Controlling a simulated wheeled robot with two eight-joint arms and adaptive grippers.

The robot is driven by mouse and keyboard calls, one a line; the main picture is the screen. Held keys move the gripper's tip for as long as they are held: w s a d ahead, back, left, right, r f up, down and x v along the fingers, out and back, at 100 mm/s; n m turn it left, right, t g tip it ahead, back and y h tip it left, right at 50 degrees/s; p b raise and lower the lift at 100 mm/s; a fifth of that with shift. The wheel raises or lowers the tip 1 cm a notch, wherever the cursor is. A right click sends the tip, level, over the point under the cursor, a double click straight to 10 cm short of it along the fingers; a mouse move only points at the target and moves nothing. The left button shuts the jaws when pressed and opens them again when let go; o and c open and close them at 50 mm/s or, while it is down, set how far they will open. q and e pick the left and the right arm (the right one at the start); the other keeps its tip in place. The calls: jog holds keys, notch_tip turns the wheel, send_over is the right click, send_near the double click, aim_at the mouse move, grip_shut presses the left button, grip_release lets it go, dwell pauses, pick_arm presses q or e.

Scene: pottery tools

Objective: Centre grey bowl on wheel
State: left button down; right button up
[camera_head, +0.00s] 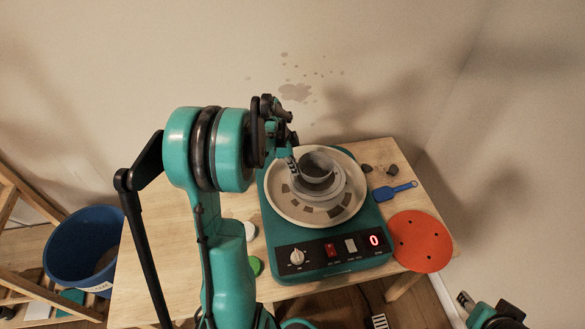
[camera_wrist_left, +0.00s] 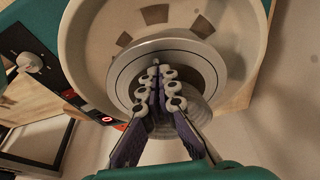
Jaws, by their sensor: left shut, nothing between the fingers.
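The grey bowl (camera_head: 319,183) sits open side up on the wheel head (camera_head: 338,197) of the teal pottery wheel (camera_head: 342,262). Part of the bowl shows behind my fingers in the left wrist view (camera_wrist_left: 203,108). How far it sits from the wheel's middle is hard to tell. My left gripper (camera_head: 293,163) is shut and empty at the bowl's left side in the head view. In the left wrist view its fingertips (camera_wrist_left: 154,70) are together, in front of the bowl; contact is unclear. My right gripper (camera_head: 466,301) is partly in view at the lower right, away from the wheel.
A cream splash pan (camera_head: 284,204) surrounds the wheel head. A blue scoop (camera_head: 395,190), dark lumps (camera_head: 391,169) and a red-orange perforated disc (camera_head: 420,241) lie to the right on the wooden table (camera_head: 150,270). A blue bucket (camera_head: 82,246) stands at left.

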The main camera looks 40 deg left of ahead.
pick_arm(q)
jog(key=shift+w+d, duration=0.55)
jog(key=shift+d, duration=0.05)
